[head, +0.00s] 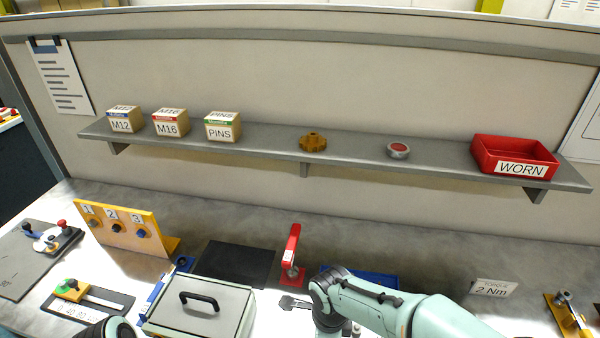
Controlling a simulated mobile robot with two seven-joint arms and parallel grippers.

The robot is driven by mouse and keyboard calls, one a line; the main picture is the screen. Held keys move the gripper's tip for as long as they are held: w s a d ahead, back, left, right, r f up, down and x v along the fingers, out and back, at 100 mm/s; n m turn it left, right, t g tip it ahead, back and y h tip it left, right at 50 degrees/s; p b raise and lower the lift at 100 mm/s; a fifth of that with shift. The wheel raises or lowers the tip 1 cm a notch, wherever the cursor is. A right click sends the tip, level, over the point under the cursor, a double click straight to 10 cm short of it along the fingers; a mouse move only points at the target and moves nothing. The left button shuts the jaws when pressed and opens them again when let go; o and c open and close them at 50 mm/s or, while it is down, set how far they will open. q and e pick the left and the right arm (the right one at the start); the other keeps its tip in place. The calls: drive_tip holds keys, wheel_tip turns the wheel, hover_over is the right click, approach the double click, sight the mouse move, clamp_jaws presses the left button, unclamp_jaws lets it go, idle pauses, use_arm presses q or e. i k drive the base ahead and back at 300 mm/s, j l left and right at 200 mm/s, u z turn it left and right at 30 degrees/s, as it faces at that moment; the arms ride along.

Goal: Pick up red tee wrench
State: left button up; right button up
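A red upright handle (292,244) stands over a small red base (291,275) on the bench, near the middle of the head view. It has a grey metal part low on it. I cannot tell whether this is the red tee wrench, and no clear tee shape shows elsewhere. My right arm comes in from the right, and its wrist is just right of and nearer than the red handle, apart from it in the picture.
A grey box lid with a black handle (199,301) lies left of the red handle. A black mat (234,264) is behind it. A blue tray (366,278) is partly behind my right arm. A shelf (270,147) runs above, with a red WORN bin (482,150).

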sight(292, 271)
drive_tip(key=k, duration=1)
